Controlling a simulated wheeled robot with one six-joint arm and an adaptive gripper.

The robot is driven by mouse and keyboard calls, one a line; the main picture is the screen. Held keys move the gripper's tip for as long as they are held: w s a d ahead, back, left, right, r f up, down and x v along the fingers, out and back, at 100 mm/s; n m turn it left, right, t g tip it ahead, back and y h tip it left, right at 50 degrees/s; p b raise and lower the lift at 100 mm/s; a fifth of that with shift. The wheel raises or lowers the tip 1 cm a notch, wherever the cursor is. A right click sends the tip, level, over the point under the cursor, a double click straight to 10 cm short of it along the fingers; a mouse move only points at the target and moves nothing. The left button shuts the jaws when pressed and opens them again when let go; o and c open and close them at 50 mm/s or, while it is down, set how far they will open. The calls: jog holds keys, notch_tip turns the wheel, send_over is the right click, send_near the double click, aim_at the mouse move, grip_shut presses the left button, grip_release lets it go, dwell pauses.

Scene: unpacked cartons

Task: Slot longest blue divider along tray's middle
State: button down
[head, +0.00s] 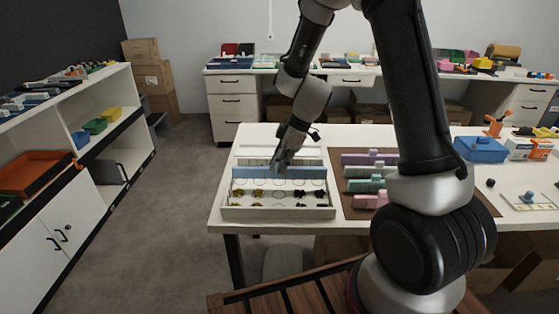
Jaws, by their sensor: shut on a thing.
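In the head view the white tray (279,214) lies on the left end of the white table. A long light-blue divider (255,172) runs crosswise over the tray's middle, parallel to its front wall. My gripper (282,163) is above the tray and shut on the divider near its centre. The gripper's fingers are small and dark in this view. I cannot tell whether the divider's lower edge is seated in the tray or just above it. Several other dividers, lilac (368,158), green (365,186) and pink (370,201), lie on a brown mat to the right.
Small dark and yellow items lie in the tray's front part. The brown mat (348,213) is right of the tray, partly hidden by my arm. A blue box (481,150) stands farther right. A shelf unit (105,153) stands left, with open floor between.

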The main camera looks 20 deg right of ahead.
aim_at(279, 178)
jog(key=shift+f, duration=1.9)
jog(key=c, duration=1.4)
grip_release()
jog(key=shift+o, duration=0.2)
jog(key=v, duration=1.2)
